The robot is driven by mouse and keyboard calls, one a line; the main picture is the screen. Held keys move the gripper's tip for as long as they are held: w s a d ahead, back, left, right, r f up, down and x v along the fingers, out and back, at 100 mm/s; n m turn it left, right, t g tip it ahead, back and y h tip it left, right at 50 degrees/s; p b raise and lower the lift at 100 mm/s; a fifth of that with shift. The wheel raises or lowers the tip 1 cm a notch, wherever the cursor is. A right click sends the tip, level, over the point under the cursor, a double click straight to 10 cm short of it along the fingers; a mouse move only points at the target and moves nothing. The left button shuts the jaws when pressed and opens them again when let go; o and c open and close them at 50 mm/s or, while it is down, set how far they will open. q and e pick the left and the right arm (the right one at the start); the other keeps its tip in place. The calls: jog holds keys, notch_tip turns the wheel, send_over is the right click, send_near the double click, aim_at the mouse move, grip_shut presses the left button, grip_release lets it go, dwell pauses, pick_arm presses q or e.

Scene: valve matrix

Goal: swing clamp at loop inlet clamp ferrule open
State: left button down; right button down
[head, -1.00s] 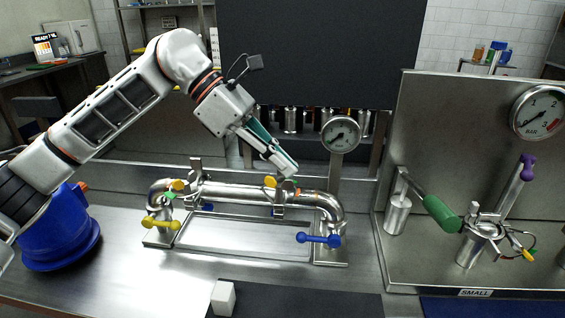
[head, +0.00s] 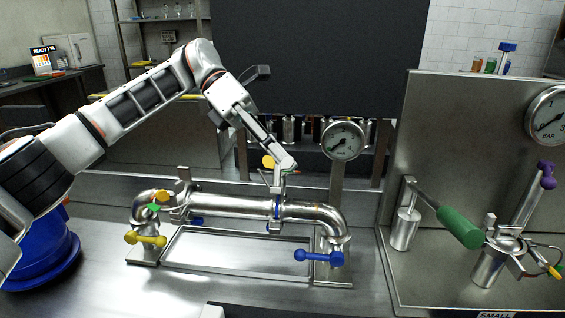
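A polished U-shaped pipe loop (head: 235,205) stands on a steel frame. A clamp with a yellow knob (head: 268,162) sits around the pipe right of its middle. I cannot tell which one is the inlet clamp. My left gripper (head: 286,165) points down and right, its tips at the raised upper part of the right clamp, just right of its knob. The fingers are seen nearly edge-on, so their gap and any contact are unclear. My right gripper is out of view.
A yellow handle (head: 145,240) and a blue handle (head: 319,256) sit at the pipe ends. A pressure gauge (head: 342,139) stands close behind the right clamp. A steel panel (head: 450,140) with a green-handled lever (head: 460,228) is at right. The front bench is mostly clear.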

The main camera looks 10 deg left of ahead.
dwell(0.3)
pick_arm(q)
jog(key=c, duration=2.3)
grip_release()
jog(key=shift+w+a, duration=0.1)
jog(key=shift+v, duration=3.7)
jog(key=shift+r, duration=0.1)
